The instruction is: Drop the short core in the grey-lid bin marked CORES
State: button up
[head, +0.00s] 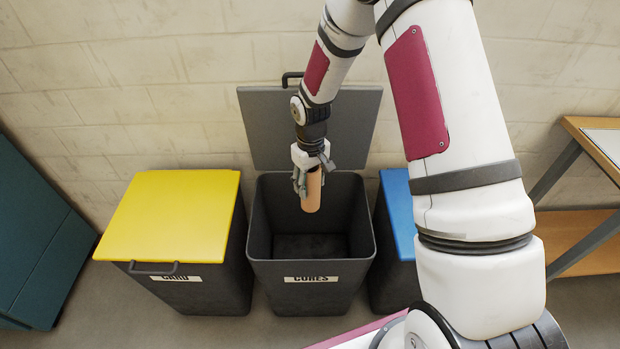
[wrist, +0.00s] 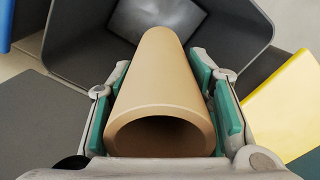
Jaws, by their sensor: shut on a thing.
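The short core (head: 312,190) is a brown cardboard tube, and it hangs roughly upright in my gripper (head: 311,178). In the wrist view the core (wrist: 158,85) sits between the green finger pads, which are shut on it from both sides. The CORES bin (head: 310,270) is dark grey, with its name on a white front label. Its grey lid (head: 262,130) stands open against the wall. My gripper holds the core over the bin's open mouth. The bin's inside (wrist: 245,35) shows beyond the core in the wrist view, and the visible floor looks empty.
A bin with a shut yellow lid (head: 175,215) and a CARD label stands close on the left. A bin with a blue lid (head: 398,215) stands close on the right, partly behind my arm. A teal cabinet (head: 40,240) is far left; a wooden bench (head: 585,225) is right.

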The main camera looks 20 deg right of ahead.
jog(key=o, duration=1.3)
notch_tip(320, 180, up, 12)
jog(key=shift+f, duration=0.1)
dwell(0.4)
jog(key=shift+r, duration=0.2)
jog(key=s+r+m+t+p, duration=0.2)
jog(key=s+r+t+p, duration=0.15)
jog(key=s+r, duration=1.85)
jog(key=s+r+m+p, duration=0.1)
jog(key=s+r, duration=0.2)
jog(key=s, duration=0.7)
jog(key=shift+d+r+t+p, duration=0.15)
jog(key=shift+r+t+p, duration=0.2)
jog(key=shift+r, duration=0.05)
